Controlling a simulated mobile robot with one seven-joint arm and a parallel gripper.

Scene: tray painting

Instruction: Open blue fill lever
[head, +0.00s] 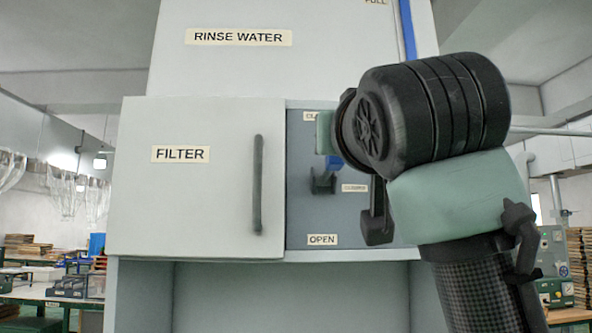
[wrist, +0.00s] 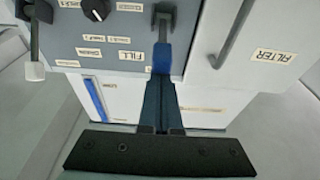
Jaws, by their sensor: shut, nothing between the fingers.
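The blue fill lever (wrist: 161,57) shows in the wrist view, beside the FILL label (wrist: 131,56), with its dark bracket (wrist: 165,16). In the head view a bit of its blue handle (head: 333,161) rises above the dark bracket (head: 323,184), pointing towards the partly hidden upper label and away from the OPEN label (head: 322,240). My gripper (wrist: 161,80) is shut and empty, its fingertips at the handle's end in the wrist view. I cannot tell whether they touch.
The filter door (head: 200,185) with its upright dark bar handle (head: 257,185) stands left of the panel. The rinse water tank (head: 290,65) is above. In the wrist view a knob (wrist: 97,9) and a second, pale-ended lever (wrist: 34,70) are to the left.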

